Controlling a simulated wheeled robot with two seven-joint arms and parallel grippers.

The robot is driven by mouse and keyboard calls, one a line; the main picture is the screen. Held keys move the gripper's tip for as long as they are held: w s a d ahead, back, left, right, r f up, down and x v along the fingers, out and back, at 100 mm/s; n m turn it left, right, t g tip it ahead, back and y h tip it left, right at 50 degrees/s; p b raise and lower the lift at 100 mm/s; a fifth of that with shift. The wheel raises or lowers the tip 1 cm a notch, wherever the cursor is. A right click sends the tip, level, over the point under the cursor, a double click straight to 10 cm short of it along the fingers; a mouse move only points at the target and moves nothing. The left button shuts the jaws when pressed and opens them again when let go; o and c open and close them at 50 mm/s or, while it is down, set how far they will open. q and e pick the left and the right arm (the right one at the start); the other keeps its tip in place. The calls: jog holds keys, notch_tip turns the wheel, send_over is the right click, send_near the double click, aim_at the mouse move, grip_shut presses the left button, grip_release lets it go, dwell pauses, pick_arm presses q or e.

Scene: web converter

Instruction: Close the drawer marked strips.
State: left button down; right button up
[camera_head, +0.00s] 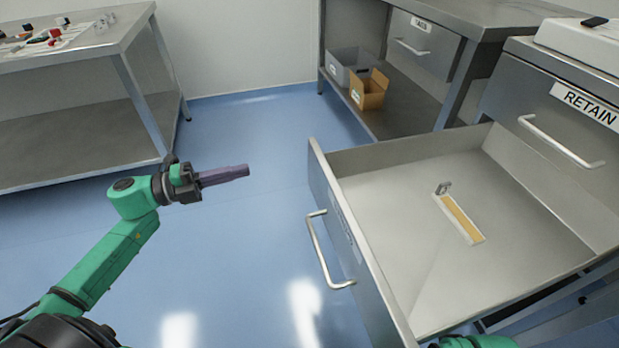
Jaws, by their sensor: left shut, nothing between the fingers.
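An open grey metal drawer (395,160) sticks far out of the cabinet on the right, its front panel facing left. Its bar handle (318,252) is on that front, and a label (346,226) beside it is too steeply angled to read. Inside lies a small narrow white tray (460,218) with a tan strip and a small metal piece at its far end. My left gripper (245,172) is shut and empty, held over the floor to the left of the drawer front, clear of the handle. My right gripper is out of view; a bit of green arm shows at the bottom edge.
A closed drawer marked RETAIN (560,125) sits above the open one. Behind, a bench has a closed labelled drawer (418,48), with a grey bin (345,62) and a tan bin (370,90) on its shelf. A metal table (85,45) stands back left. The blue floor (235,260) between is clear.

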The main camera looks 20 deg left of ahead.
pick_arm(q)
jog(key=d+m, duration=0.1)
send_near(315, 158)
jog(key=shift+g, duration=0.4)
jog(key=x, duration=0.4)
jog(key=b+x, duration=0.1)
jog(key=x, duration=0.1)
jog(key=shift+w+d+r, duration=0.25)
jog(key=shift+d+r, duration=0.05)
jog(key=shift+d, duration=0.05)
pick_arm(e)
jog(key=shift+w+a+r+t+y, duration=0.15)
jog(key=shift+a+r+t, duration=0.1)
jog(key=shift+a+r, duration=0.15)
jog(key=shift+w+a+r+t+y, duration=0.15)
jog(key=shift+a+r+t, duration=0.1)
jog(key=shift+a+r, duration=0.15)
